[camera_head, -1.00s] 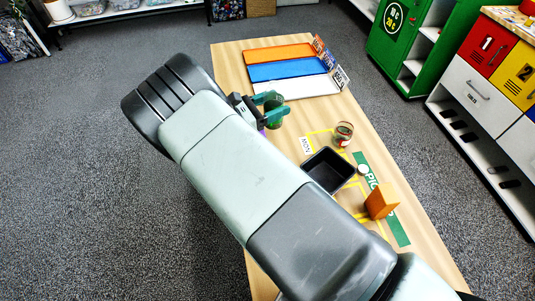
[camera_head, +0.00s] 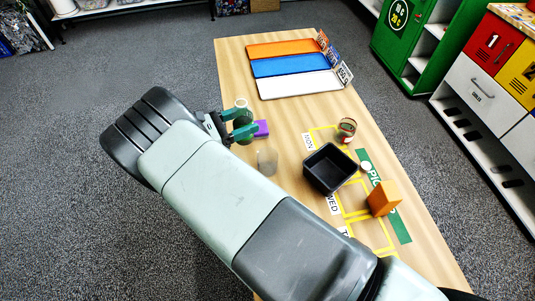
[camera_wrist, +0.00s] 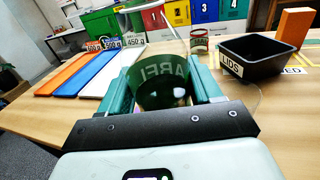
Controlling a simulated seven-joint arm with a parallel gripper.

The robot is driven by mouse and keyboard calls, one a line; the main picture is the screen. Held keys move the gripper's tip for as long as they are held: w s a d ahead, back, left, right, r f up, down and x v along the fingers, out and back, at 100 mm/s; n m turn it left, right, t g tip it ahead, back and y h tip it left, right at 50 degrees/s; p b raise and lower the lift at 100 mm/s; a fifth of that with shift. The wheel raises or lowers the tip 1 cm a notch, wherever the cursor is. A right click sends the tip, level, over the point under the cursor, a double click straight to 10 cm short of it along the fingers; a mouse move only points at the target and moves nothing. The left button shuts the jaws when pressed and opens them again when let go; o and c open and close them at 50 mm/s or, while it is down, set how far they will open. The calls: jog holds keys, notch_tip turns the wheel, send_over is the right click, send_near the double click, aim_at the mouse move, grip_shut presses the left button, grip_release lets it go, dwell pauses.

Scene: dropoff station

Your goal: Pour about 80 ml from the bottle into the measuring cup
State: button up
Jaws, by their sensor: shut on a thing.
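My gripper (camera_head: 240,130) has its green fingers closed around the dark green bottle (camera_wrist: 163,92). In the wrist view the bottle stands roughly upright between the fingers, with lettering on it and a clearer part above. In the head view its lower part is largely hidden by the fingers. A translucent cup, which looks like the measuring cup (camera_head: 267,162), stands on the table just below and right of the gripper. It appears apart from the bottle, and its markings and any liquid in it are too faint to tell.
A black bin (camera_head: 313,180), a can (camera_head: 346,130) and an orange block (camera_head: 383,198) are to the right. Orange, blue (camera_head: 290,65) and white trays with signs lie at the far end. Bare wood lies between.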

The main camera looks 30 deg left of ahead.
jog(key=shift+d+r+m+g+y, duration=0.1)
jog(key=shift+d+m+g+y, duration=0.1)
jog(key=shift+m, duration=0.65)
jog(key=shift+d+m+g+y, duration=0.15)
jog(key=shift+m+g+y, duration=0.05)
jog(key=shift+m, duration=0.65)
jog(key=m, duration=0.1)
jog(key=d+m, duration=0.1)
jog(key=shift+s+m+y, duration=0.2)
jog(key=shift+m+y, duration=0.2)
jog(key=shift+a+f+m+g, duration=0.15)
jog(key=shift+f+m, duration=0.2)
jog(key=shift+f, duration=0.25)
jog(key=shift+a+f+m+g, duration=0.15)
jog(key=shift+f+m, duration=0.2)
jog(key=shift+f, duration=0.25)
jog(key=shift+w+a+f+m+y, duration=0.15)
jog(key=shift+f+m+y, duration=0.1)
jog(key=shift+f+m, duration=0.25)
jog(key=shift+a+f+m+y, duration=0.1)
jog(key=shift+f+m+y, duration=0.2)
jog(key=shift+f, duration=0.3)
jog(key=shift+a+f+m+y, duration=0.25)
jog(key=shift+m, duration=0.45)
jog(key=shift+w+a+r+m+y, duration=0.1)
jog(key=shift+r+m+y, duration=0.2)
jog(key=shift+r+m, duration=0.5)
jog(key=shift+m, duration=0.1)
